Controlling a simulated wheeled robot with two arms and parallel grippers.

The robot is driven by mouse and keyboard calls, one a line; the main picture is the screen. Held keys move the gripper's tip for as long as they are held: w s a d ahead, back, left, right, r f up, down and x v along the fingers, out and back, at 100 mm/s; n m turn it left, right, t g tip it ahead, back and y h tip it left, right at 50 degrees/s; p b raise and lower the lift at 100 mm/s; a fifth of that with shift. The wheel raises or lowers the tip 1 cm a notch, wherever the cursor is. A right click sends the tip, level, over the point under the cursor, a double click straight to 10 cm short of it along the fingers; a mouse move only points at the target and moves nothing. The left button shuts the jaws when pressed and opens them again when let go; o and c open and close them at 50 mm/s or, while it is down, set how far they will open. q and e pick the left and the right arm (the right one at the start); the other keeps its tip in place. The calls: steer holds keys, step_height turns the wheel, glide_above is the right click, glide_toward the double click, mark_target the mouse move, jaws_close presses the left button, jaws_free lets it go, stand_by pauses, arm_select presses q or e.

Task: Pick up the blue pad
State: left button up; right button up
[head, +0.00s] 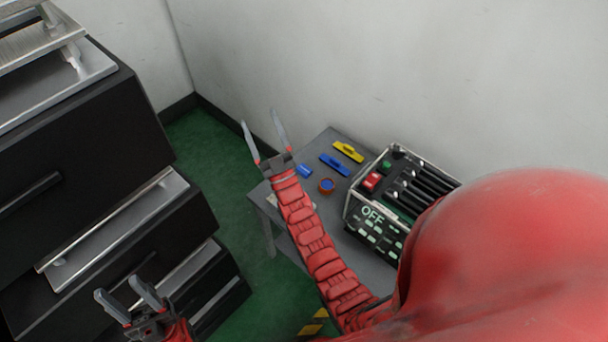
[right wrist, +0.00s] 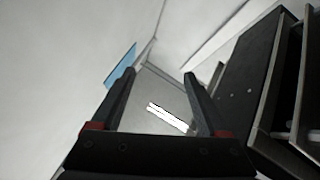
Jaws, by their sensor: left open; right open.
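The blue pad (head: 335,164) lies on the small grey table (head: 324,143) in the head view, a flat blue bar with a darker raised part on top. My right gripper (head: 261,117) is open and empty, above and left of the pad in the picture, apart from it. Its two open fingers also show in the right wrist view (right wrist: 160,82), with nothing between them; the blue pad cannot be made out there. My left gripper (head: 116,285) is open and empty at the lower left, in front of the dark drawers.
A yellow pad (head: 348,151), a small blue piece (head: 305,170) and a round red-and-blue piece (head: 327,186) are near the blue pad. A lever box (head: 372,230) marked OFF stands right of them. Dark drawers (head: 75,150) stand left; green floor (head: 210,150) lies between.

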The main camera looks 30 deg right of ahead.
steer(key=w+d+f+g+h+b, duration=0.1)
steer(key=w+d+f+g+b, duration=0.1)
steer(key=w+d+f+g, duration=0.4)
steer(key=w+d+f+g+h+b, duration=0.15)
steer(key=w+f, duration=0.25)
steer(key=w, duration=0.4)
steer(key=w+d+f+g+h+b, duration=0.1)
steer(key=w+d+f+g, duration=0.3)
steer(key=w, duration=0.4)
steer(key=g+y+b, duration=0.3)
steer(key=g+b, duration=0.3)
steer(key=g, duration=0.9)
glide_above(304, 169)
steer(key=shift+n, duration=0.4)
step_height(304, 169, down, 12)
steer(key=shift+a+f, duration=0.1)
steer(key=shift+f, duration=0.05)
step_height(304, 169, down, 4)
steer(key=shift+f+b, duration=0.2)
steer(key=shift+b, duration=0.95)
steer(key=shift+f+b, duration=0.35)
steer(key=shift+f, duration=0.1)
steer(key=shift+r, duration=0.1)
